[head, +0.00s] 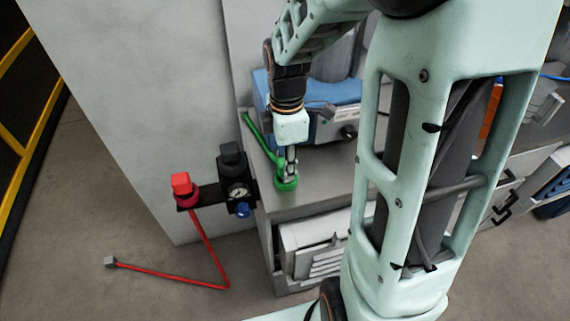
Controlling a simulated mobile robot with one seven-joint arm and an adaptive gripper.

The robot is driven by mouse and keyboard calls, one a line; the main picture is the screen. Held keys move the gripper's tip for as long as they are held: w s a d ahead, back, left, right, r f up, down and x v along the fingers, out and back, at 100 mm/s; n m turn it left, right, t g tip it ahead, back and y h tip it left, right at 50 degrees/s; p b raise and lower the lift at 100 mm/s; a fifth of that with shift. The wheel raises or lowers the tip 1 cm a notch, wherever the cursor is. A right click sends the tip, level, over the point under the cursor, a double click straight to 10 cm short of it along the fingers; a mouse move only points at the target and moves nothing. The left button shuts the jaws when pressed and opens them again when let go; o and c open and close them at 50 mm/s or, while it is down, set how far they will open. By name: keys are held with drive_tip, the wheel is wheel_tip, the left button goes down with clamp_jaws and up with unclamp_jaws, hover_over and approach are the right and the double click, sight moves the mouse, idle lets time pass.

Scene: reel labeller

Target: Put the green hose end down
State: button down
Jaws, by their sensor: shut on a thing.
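The green hose (260,139) runs from the back left of the grey bench top (334,172) to its near left part. Its green end (286,184) is at my gripper (290,170), close to the bench's front left corner. My gripper points down and is shut on the green hose end. I cannot tell whether the hose end touches the bench top. The fingertips are small and partly hidden in this view.
A blue and grey machine (326,121) stands behind my gripper on the bench. A black regulator with a gauge (237,190) and a red-knobbed valve (183,187) sit at the left. White panels (312,247) fill the shelf below.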

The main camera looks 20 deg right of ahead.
drive_tip(key=shift+f, duration=0.2)
drive_tip(key=c, duration=1.6)
unclamp_jaws()
wheel_tip(320, 180, up, 12)
drive_tip(key=shift+r+p, duration=0.25)
drive_tip(key=shift+p, duration=0.55)
